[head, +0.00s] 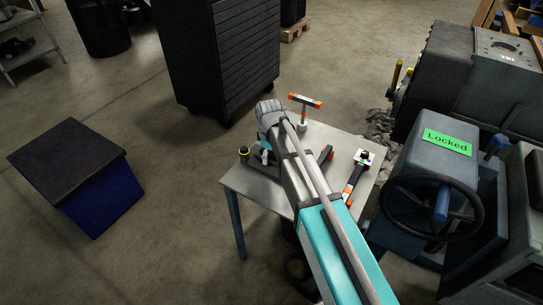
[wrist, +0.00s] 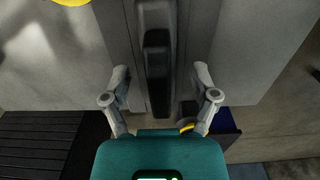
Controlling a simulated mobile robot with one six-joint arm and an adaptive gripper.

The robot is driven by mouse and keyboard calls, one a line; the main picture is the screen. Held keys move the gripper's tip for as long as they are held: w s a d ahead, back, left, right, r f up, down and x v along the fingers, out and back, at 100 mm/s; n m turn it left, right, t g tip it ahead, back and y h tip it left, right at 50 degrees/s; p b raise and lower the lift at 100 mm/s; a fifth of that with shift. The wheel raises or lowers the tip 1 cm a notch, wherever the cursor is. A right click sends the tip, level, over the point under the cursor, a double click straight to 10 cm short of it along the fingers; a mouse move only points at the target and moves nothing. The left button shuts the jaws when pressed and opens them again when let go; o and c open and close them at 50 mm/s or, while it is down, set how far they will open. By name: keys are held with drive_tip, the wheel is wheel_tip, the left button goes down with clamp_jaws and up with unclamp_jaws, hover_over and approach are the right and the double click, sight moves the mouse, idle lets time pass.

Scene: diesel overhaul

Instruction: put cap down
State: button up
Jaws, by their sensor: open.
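My gripper (head: 265,155) is over the left part of the small grey table (head: 234,181). In the wrist view my gripper (wrist: 161,76) has its fingers spread wide, one on each side of a grey block with a long black part (wrist: 157,70). Neither finger clearly touches it. A small black piece with a yellow band (head: 243,152) stands on the table just left of my gripper. A yellow arc (wrist: 187,127) shows beside the right finger, mostly hidden. I cannot tell for certain which piece is the cap.
An orange-ended T-handle tool (head: 304,101) stands at the table's back. A black-and-orange tool (head: 352,181) lies on the right. A machine with a handwheel and a green "Locked" sign (head: 447,141) is right of the table. A dark drawer cabinet (head: 232,60) stands behind. Floor at left is open around a blue box (head: 103,194).

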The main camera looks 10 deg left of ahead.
sight(270, 153)
drive_tip(key=shift+r+p, duration=5.3)
drive_tip(key=shift+r, duration=0.25)
drive_tip(key=shift+s, duration=0.1)
